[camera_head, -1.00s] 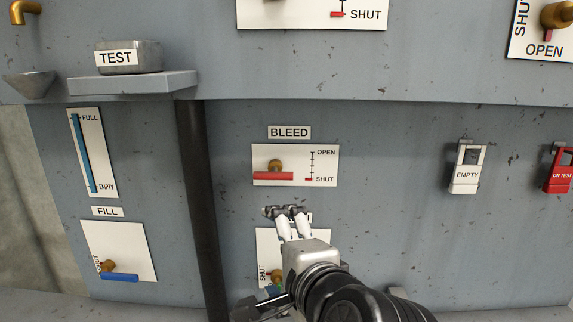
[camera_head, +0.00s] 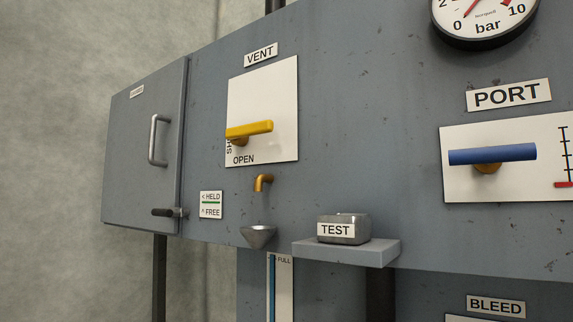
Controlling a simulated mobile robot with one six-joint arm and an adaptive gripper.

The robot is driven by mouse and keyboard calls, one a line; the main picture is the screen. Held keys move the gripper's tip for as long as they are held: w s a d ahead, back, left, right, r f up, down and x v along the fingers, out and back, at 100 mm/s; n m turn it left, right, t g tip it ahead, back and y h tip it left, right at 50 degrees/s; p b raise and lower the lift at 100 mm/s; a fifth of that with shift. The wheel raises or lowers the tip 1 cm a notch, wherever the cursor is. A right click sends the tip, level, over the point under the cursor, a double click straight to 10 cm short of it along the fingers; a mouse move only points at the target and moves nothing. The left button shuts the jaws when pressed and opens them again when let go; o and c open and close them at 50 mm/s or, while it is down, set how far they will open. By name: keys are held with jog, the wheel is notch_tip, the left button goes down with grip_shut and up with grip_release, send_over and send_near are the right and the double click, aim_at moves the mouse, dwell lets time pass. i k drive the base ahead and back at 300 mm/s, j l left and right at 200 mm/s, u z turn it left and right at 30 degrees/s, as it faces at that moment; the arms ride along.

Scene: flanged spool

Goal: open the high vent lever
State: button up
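The vent lever (camera_head: 252,130) is a yellow bar on a brass pivot, mounted on a white plate (camera_head: 278,100) under the VENT label (camera_head: 261,55). The bar lies nearly level across the left and middle of the plate. The word OPEN is printed below the bar. Upright lettering at the plate's left edge is partly hidden by the lever and seems to read SHUT. My gripper is outside this view, so its distance from the lever cannot be seen.
A cabinet door (camera_head: 146,147) with a handle and a latch (camera_head: 168,212) is left of the vent plate. A brass spout (camera_head: 263,182) and a funnel (camera_head: 259,236) sit below it. A shelf (camera_head: 345,251) holds the TEST block (camera_head: 343,229). The blue PORT lever (camera_head: 492,154) is at right.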

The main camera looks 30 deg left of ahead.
aim_at(238, 135)
jog(key=u, duration=1.7)
